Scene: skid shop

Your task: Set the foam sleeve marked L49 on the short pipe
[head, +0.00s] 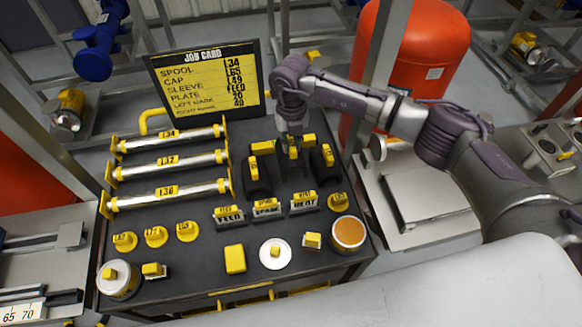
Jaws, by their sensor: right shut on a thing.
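Dark foam sleeves with yellow tags lie in a row at the back right of the dark bench. The left sleeve (257,178) and the right sleeve (326,170) lie on the bench. My right gripper (293,134) reaches down from above at the middle sleeve (295,166) and is shut on it. Its fingers hide part of it. The sleeve markings are too small to read, so I cannot tell which is L49. I cannot make out the short pipe for certain. My left gripper is not in view.
A job card (205,82) stands at the back of the bench (200,262). Silver spools (168,162) lie on the left. Yellow caps (186,231), label plates (267,209) and round tins (348,234) stand in front. A red tank (425,50) stands behind.

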